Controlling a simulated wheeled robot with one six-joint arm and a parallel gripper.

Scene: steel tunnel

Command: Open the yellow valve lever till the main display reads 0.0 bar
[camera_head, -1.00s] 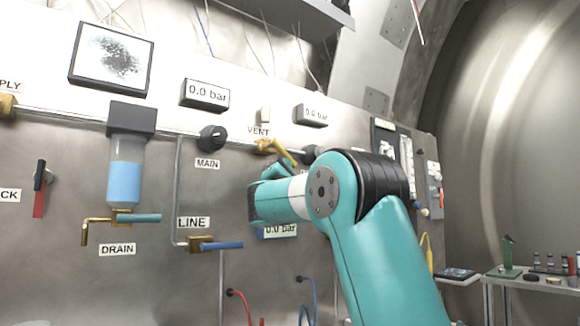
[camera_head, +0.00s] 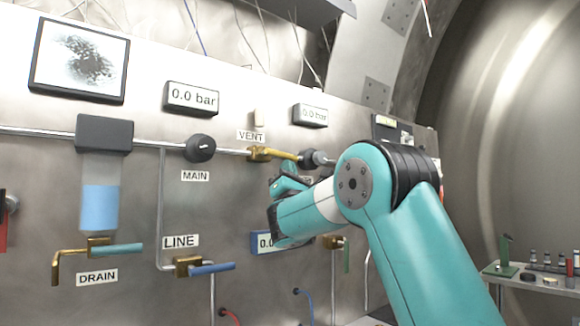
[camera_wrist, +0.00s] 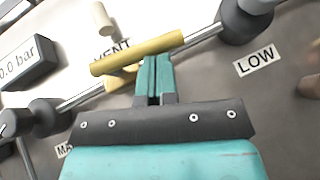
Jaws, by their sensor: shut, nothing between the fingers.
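The yellow valve lever (camera_head: 284,155) is on the VENT valve and lies nearly in line with the pipe. In the wrist view the lever (camera_wrist: 137,53) crosses just beyond my fingertips. My gripper (camera_wrist: 154,65) is shut and empty, its teal fingers side by side at the lever's lower edge; I cannot tell whether they touch it. In the head view my gripper (camera_head: 288,182) is below the lever, partly hidden by my arm. The display above the MAIN knob (camera_head: 192,98) reads 0.0 bar; in the wrist view it is cut off.
A second display (camera_head: 310,115) to the right also reads 0.0 bar. The MAIN knob (camera_head: 200,148) is left of the lever, and a dark round fitting (camera_wrist: 247,18) is right of it.

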